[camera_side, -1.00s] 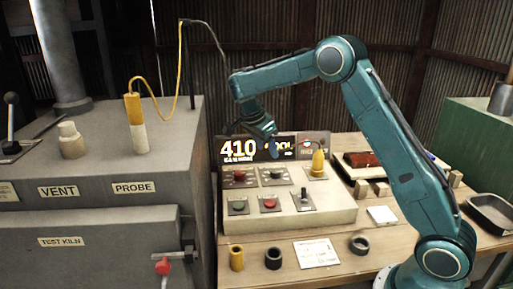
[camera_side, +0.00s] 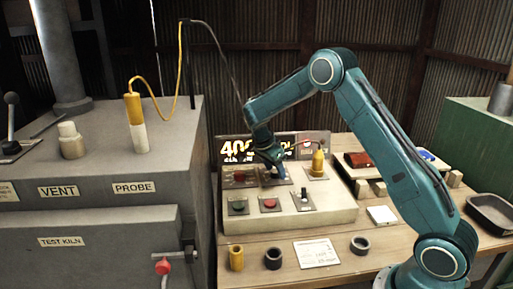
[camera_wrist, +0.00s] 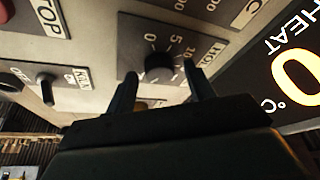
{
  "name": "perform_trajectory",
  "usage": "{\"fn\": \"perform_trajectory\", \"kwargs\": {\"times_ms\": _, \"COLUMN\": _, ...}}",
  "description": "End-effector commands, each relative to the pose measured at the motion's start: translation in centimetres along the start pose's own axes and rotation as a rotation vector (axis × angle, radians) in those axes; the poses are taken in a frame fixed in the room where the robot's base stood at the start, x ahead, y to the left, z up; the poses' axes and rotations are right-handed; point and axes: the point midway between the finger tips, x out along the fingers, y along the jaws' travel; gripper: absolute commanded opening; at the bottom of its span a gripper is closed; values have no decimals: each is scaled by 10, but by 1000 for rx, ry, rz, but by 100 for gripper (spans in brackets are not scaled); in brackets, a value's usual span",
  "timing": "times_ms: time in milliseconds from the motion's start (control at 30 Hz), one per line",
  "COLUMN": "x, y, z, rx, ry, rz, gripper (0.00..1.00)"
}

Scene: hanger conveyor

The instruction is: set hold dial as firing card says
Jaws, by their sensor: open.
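The hold dial (camera_wrist: 160,67) is a dark knob on a grey plate with a scale starting 0, 5, 10; its label is partly cut off in the wrist view. My gripper (camera_wrist: 162,84) is open, with one finger on each side of the knob; I cannot tell whether they touch it. In the side view my gripper (camera_side: 272,162) is low over the top middle of the control panel (camera_side: 335,207) and hides the knob. The firing card (camera_side: 316,253) lies flat on the table front; its writing is too small to read.
The lit display (camera_side: 232,149) stands behind the panel, partly covered by my arm. A yellow plug (camera_side: 318,161) stands right of my gripper. A small switch (camera_side: 304,194) and red button (camera_side: 269,203) are nearer the front. The test kiln (camera_side: 100,215) is left.

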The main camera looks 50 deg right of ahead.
Motion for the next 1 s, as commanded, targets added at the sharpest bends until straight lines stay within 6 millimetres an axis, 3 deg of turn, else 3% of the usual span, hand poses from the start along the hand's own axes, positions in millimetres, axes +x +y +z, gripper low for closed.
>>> {"fn": "perform_trajectory", "kwargs": {"times_ms": 100, "x": 0, "y": 0, "z": 0, "rx": 0, "ry": 0, "rz": 0, "gripper": 54}}
{"fn": "perform_trajectory", "kwargs": {"times_ms": 333, "x": 0, "y": 0, "z": 0, "rx": 0, "ry": 0, "rz": 0, "gripper": 9}}
{"fn": "perform_trajectory", "kwargs": {"times_ms": 667, "x": 0, "y": 1, "z": 0, "rx": -24, "ry": 0, "rz": -8, "gripper": 9}}
{"fn": "perform_trajectory", "kwargs": {"times_ms": 1000, "x": 0, "y": 2, "z": 0, "rx": -170, "ry": 2, "rz": -69, "gripper": 9}}
